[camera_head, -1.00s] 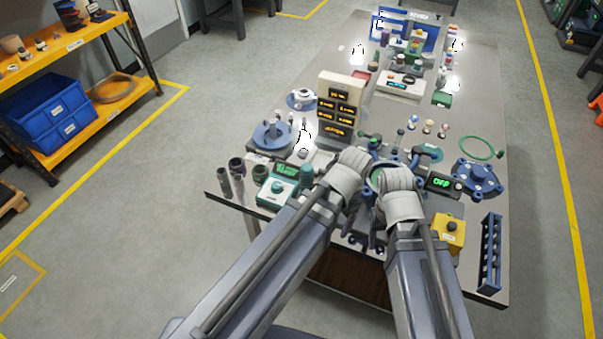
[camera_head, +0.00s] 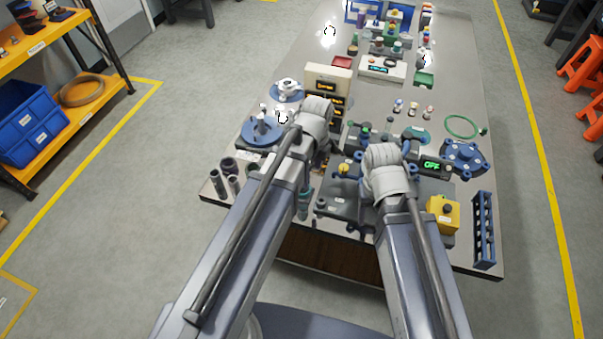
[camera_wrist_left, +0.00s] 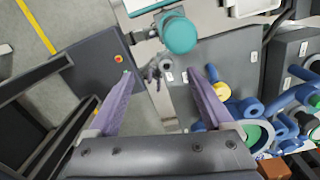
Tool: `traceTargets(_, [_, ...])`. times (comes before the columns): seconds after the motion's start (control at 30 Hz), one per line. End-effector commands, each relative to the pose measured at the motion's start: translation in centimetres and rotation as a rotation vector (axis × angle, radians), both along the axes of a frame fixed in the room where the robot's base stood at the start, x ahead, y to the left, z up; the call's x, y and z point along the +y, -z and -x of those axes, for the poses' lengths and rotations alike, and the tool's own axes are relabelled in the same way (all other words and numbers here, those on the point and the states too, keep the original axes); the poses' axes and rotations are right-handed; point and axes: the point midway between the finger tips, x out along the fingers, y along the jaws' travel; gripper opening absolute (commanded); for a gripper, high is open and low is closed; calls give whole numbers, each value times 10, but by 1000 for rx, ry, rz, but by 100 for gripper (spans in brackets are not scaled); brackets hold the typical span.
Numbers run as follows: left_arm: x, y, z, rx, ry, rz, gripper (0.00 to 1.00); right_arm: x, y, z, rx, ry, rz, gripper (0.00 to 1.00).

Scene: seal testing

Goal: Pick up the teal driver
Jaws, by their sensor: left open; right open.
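The teal driver appears in the left wrist view as a round teal piece (camera_wrist_left: 179,33), beyond the fingertips and not between them. In the head view a teal piece (camera_head: 304,204) shows beside my left forearm at the table's near edge, partly hidden by the arm; it looks like the same thing. My left gripper (camera_wrist_left: 168,76) is open and empty in the left wrist view. In the head view its fingers (camera_head: 329,150) are near the display box. My right gripper (camera_head: 358,185) is open over the dark fixture at the table's front, its fingers mostly hidden by its wrist.
A display box (camera_head: 327,80) stands beyond my left wrist. A blue round fixture (camera_head: 262,131) and dark cylinders (camera_head: 226,172) are left of my left arm. A yellow button box (camera_head: 442,213), blue rack (camera_head: 483,228) and blue flange (camera_head: 465,158) are on the right.

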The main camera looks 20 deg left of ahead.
Motion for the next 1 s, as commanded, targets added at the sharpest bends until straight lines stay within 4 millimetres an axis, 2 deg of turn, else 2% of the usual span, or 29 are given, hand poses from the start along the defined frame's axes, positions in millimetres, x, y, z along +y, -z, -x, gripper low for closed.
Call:
traceTargets(0.03, [7, -6, -10, 1, 88, 7, 85, 0, -6, 0, 0, 0, 0, 60])
traceTargets(0.2, [24, -12, -26, -1, 356, 22, 85, 0, -12, 0, 0, 0, 0, 60])
traceTargets(0.4, [35, -15, -35, -5, 532, 29, 85, 0, -15, 0, 0, 0, 0, 60])
traceTargets(0.67, [36, -13, -36, -5, 568, 31, 85, 0, -13, 0, 0, 0, 0, 60])
traceTargets(1.0, [36, 13, -36, -4, 566, 31, 85, 0, 13, 0, 0, 0, 0, 60])
